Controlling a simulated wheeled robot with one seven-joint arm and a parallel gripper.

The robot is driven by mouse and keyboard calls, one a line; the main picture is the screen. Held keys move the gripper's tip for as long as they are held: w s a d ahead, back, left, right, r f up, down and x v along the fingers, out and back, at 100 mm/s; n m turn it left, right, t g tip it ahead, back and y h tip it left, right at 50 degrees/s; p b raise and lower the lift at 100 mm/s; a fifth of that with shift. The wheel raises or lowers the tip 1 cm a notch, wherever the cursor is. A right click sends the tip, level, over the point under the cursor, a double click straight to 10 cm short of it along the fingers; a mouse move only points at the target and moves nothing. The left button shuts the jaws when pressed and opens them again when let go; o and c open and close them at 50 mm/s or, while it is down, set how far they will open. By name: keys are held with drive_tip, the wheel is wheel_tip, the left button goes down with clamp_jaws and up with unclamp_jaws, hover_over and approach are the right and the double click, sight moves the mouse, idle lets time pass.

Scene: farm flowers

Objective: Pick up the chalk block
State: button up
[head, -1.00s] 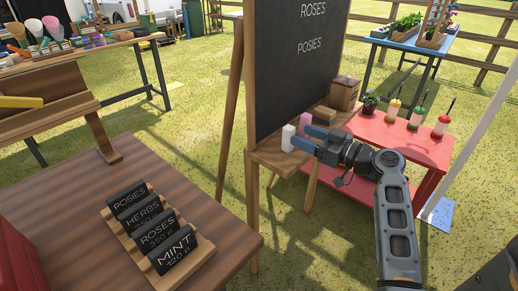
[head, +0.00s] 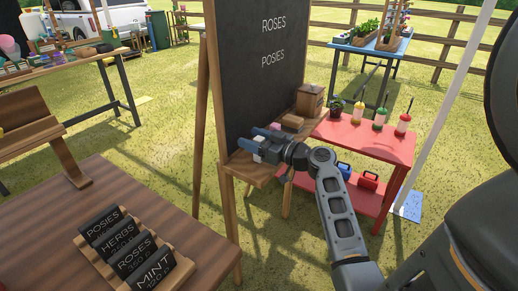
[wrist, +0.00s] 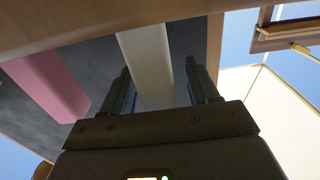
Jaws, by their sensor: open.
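A white chalk block (wrist: 148,60) lies between the two fingers of my gripper (wrist: 162,75) in the wrist view, with clear gaps on both sides. In the head view my gripper (head: 262,141) is open over the easel's wooden ledge, its blue fingers reaching past the white block (head: 257,157), which is mostly hidden. A pink chalk block (wrist: 48,85) lies to the left in the wrist view, outside the fingers. It also shows behind my gripper in the head view (head: 292,121).
The blackboard (head: 268,75) stands just behind the ledge (head: 255,176). A wooden box (head: 310,99) sits at the ledge's far end. A red table (head: 372,142) with several bottles stands to the right. A brown table (head: 110,190) with price signs is at the front left.

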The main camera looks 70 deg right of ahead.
drive_tip(key=c, duration=1.1)
drive_tip(key=shift+o, duration=0.2)
drive_tip(key=shift+r, duration=0.55)
wheel_tip(320, 180, up, 3)
drive_tip(key=shift+f, duration=0.15)
drive_tip(key=s+d+r, duration=0.2)
drive_tip(key=s+r, duration=0.1)
drive_tip(key=s, duration=0.2)
drive_tip(key=s+d+r+b, duration=0.1)
drive_tip(key=s+d+r, duration=0.1)
drive_tip(key=s+r, duration=0.2)
drive_tip(key=shift+s+d, duration=0.4)
drive_tip(key=shift+s, duration=0.45)
